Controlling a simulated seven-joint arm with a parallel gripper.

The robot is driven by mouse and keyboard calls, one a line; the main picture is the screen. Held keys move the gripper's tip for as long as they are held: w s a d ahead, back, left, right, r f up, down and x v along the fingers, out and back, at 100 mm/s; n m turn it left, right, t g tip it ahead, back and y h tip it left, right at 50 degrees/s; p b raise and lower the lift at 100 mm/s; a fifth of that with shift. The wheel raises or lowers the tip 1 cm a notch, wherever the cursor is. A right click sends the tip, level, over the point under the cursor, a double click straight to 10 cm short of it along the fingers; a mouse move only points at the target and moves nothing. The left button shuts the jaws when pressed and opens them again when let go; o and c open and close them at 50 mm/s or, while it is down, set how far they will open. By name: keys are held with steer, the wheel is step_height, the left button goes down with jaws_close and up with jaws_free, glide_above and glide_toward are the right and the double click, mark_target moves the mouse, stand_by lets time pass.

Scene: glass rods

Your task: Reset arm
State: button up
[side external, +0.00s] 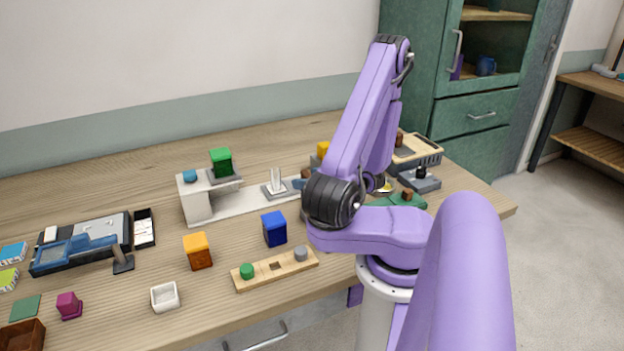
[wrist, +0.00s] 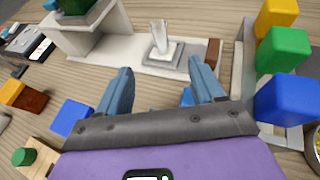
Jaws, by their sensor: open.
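My gripper (wrist: 160,72) shows in the wrist view with its two blue fingers spread apart and nothing between them. It is above the table, and a grey stand with an upright white piece (wrist: 160,40) appears just beyond the fingertips. In the side external view my purple arm is bent over the table, and its links hide most of the gripper. The white piece also shows there on its stand (side external: 275,190), left of my arm.
A white raised platform (side external: 195,202) carries a green block (side external: 221,162). A blue block (side external: 274,229), an orange block (side external: 198,250) and a wooden board with pegs (side external: 272,268) stand in front. In the wrist view, green (wrist: 284,50) and blue (wrist: 288,99) blocks stand at right.

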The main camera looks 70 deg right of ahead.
steer(key=w+a+r+n+y, duration=0.4)
steer(key=w+a+n+y, duration=0.5)
steer(key=w, duration=0.1)
steer(key=a+r+n+g+y, duration=0.2)
steer(key=a+n+g+y, duration=0.6)
steer(key=a+n, duration=0.6)
steer(key=s+a+r+n+g+h, duration=0.2)
steer(key=s+n+h, duration=0.3)
steer(key=s+n, duration=0.5)
steer(key=s+a+r+n+g+h, duration=0.2)
steer(key=s+n+h, duration=0.4)
steer(key=n, duration=1.4)
steer(key=s+a, duration=0.1)
steer(key=s, duration=0.2)
steer(key=shift+s+a+r+h, duration=0.15)
steer(key=shift+s+r+h, duration=0.15)
steer(key=shift+s, duration=0.05)
